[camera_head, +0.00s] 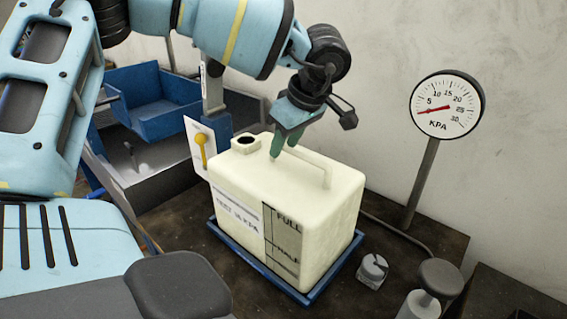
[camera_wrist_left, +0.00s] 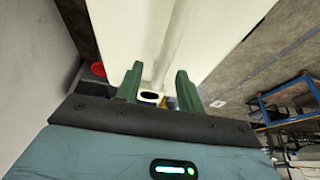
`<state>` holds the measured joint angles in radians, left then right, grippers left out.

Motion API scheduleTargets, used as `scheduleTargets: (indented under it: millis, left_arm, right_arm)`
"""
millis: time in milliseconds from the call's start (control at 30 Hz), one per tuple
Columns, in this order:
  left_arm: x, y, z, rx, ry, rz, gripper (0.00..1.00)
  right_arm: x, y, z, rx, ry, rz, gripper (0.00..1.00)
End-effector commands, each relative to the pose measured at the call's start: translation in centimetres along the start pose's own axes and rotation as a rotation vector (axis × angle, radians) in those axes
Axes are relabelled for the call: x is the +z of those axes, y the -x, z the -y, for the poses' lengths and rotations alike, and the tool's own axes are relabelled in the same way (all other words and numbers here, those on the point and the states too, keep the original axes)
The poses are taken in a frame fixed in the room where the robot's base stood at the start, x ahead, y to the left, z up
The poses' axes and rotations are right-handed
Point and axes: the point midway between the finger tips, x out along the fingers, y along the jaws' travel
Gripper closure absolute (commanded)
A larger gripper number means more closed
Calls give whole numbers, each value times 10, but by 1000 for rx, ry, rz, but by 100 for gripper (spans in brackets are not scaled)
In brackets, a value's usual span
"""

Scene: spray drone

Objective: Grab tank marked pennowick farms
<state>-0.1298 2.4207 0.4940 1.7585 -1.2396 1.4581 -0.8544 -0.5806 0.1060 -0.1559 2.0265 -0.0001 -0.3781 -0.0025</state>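A cream tank (camera_head: 235,190) stands upright in a shallow blue tray (camera_head: 268,279) on a dark bench. Its front label seems to read "TEST 18 KPA", beside a dark strip marked FULL and HALF. I cannot read "Pennowick Farms" on it. A raised handle (camera_head: 318,168) runs along its top, with a dark round opening at the back left. My left gripper (camera_head: 284,146) is over the top, beside the handle's far end, green fingers pointing down. In the left wrist view the fingers (camera_wrist_left: 159,82) are apart, with the tank's pale surface (camera_wrist_left: 130,25) beyond them. Contact is unclear. My right gripper is out of view.
A small knob (camera_head: 372,270) and a grey-topped cylinder (camera_head: 430,290) are at front right. Blue bins (camera_head: 155,112) and a yellow-knobbed white plate (camera_head: 201,150) are left.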

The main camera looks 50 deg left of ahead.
Motion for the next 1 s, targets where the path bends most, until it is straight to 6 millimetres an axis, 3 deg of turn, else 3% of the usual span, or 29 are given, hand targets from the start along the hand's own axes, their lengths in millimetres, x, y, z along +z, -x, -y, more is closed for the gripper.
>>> scheduleTargets:
  millis: [433, 733, 1000]
  left_arm:
    - [0, -1, 0, 1, 0, 0, 62]
    - [0, -1, 0, 0, 0, 0, 100]
    - [0, -1, 0, 0, 0, 0, 100]
  right_arm:
    - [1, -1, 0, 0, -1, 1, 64]
    - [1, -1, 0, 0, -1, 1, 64]
    - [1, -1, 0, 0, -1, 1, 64]
